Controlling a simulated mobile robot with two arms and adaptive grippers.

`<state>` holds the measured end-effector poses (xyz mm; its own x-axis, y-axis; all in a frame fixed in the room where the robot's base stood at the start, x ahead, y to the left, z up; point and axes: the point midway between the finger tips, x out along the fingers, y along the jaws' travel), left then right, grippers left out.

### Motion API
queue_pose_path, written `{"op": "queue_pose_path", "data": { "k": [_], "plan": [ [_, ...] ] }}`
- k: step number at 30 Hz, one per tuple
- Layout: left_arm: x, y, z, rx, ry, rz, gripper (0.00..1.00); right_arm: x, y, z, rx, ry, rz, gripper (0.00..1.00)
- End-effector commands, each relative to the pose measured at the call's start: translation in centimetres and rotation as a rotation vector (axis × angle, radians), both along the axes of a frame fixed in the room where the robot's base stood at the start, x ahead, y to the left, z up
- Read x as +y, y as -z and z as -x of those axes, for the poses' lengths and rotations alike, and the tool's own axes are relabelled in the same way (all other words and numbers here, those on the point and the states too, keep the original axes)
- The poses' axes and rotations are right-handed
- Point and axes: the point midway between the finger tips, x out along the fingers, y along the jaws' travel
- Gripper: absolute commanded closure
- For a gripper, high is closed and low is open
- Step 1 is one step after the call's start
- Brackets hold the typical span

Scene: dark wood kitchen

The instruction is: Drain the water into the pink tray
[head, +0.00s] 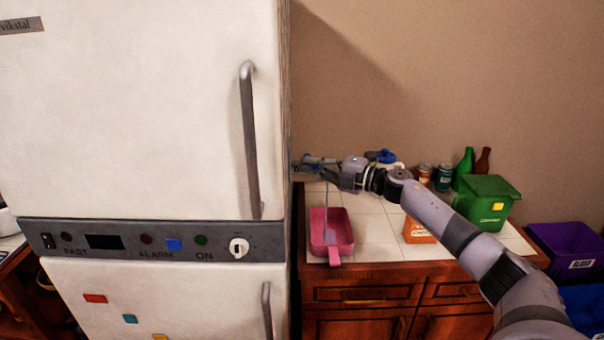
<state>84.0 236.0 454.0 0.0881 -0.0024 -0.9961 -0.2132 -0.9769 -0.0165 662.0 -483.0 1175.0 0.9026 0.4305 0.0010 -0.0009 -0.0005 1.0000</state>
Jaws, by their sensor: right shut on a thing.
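The pink tray (346,238) sits on the white-tiled counter beside the fridge, its handle toward the front edge. My right gripper (318,169) is above the back of the tray, close to the fridge's side, with its arm coming in from the right. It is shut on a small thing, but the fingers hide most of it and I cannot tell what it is. A thin pale-blue vertical streak (327,202), looking like running water, drops from below the gripper into the tray. My left gripper is out of view.
The white fridge (130,110) fills the left. On the counter's right stand a green bin (487,204), an orange box (417,231), cans (444,176) and bottles (464,168). A blue-topped item (385,156) is behind my arm. A purple crate (568,246) is at the far right.

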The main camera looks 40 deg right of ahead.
Motion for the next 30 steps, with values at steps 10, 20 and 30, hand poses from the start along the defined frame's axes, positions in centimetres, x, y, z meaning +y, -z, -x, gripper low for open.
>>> {"op": "queue_pose_path", "data": {
  "k": [10,20,30],
  "plan": [
    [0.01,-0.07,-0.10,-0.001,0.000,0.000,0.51,0.05,0.20,0.02,0.005,-0.001,0.002,0.87],
    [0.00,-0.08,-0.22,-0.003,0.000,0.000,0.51,0.03,0.05,0.00,0.002,0.000,0.001,0.72],
    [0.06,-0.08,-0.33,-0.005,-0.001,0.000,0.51,-0.36,0.09,0.61,0.002,0.002,0.000,0.72]
  ]
}}
